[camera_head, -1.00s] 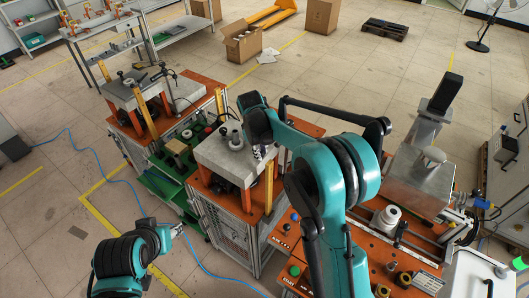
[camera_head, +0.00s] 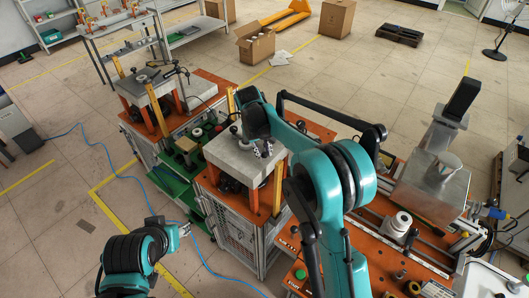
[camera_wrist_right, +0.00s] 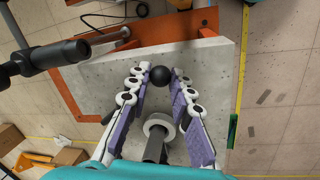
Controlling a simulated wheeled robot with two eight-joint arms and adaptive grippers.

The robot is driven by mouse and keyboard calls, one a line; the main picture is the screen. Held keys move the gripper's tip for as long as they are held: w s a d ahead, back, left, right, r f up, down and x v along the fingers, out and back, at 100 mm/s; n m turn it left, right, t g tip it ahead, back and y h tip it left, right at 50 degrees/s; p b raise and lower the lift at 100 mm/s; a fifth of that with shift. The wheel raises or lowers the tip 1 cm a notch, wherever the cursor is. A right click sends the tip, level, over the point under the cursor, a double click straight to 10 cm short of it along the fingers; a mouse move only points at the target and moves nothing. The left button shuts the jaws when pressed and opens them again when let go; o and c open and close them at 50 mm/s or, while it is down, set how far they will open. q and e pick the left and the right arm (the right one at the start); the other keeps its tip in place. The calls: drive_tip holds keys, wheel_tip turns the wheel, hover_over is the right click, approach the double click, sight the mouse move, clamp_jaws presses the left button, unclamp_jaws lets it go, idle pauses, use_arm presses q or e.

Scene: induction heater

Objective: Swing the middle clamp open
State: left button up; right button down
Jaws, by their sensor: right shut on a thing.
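The middle station's grey block (camera_head: 228,153) stands on orange posts in the head view. It also fills the middle of the right wrist view (camera_wrist_right: 210,65). My right gripper (camera_head: 264,150) is at the block's top right. In the wrist view its purple-padded fingers (camera_wrist_right: 161,78) are closed about a black ball knob (camera_wrist_right: 161,75), which I take for the middle clamp's handle end. A pale ring with a grey cylinder (camera_wrist_right: 156,135) shows between the fingers, nearer the wrist. Most of the clamp is hidden in the head view. My left gripper (camera_head: 185,230) is low at left, away from the block, its fingers too small to judge.
A dark bar (camera_wrist_right: 45,58) reaches over the block at the left of the wrist view. Another station with a grey plate (camera_head: 146,86) stands behind at left. An orange bench (camera_head: 385,255) with a white spool (camera_head: 398,226) is at right.

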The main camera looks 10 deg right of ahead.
drive_tip(key=shift+w+a, duration=0.1)
drive_tip(key=c, duration=1.3)
unclamp_jaws()
drive_tip(key=shift+c, duration=0.2)
drive_tip(key=shift+a, duration=0.1)
drive_tip(key=shift+r, duration=0.4)
wheel_tip(320, 180, up, 11)
drive_tip(key=a, duration=0.2)
drive_tip(key=shift+s, duration=0.45)
